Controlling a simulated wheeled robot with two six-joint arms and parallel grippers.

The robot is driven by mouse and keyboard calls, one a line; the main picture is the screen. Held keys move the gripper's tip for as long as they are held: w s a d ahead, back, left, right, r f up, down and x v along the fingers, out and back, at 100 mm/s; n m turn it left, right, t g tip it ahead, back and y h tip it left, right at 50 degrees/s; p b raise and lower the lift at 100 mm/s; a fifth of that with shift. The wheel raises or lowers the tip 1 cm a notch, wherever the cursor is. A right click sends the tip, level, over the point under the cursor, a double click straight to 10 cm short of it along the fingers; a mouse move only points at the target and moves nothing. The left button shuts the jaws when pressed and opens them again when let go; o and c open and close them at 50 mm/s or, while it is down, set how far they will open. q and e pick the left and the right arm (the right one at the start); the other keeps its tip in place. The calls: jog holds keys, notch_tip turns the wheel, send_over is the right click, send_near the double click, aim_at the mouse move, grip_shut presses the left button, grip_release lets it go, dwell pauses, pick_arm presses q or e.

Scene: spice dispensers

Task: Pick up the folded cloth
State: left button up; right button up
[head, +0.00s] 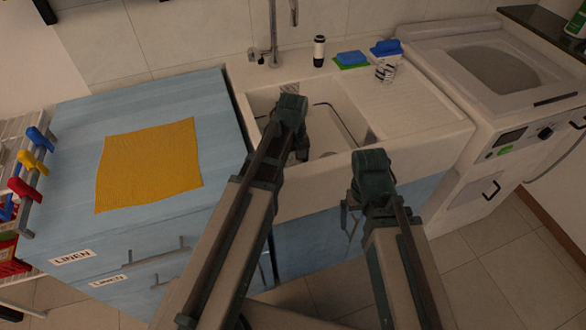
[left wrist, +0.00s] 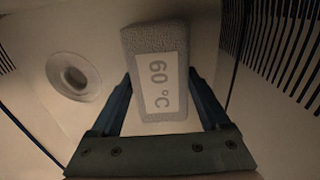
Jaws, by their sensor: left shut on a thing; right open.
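A grey, rough-surfaced folded cloth (left wrist: 153,38) with a white "60 °C" label (left wrist: 160,85) shows in the left wrist view. It is between the two fingers of my left gripper (left wrist: 161,80), which is shut on it. My right gripper (head: 350,215) is open and empty, pointing down in front of the sink's front wall.
A yellow cloth (head: 150,165) lies flat on the blue cabinet (head: 85,125) with "LINEN" drawer labels. A washing machine (head: 490,75) is at right. A round drain (left wrist: 74,77) shows beside the grey cloth.

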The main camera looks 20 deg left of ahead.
pick_arm(q)
jog(key=shift+c, duration=0.9)
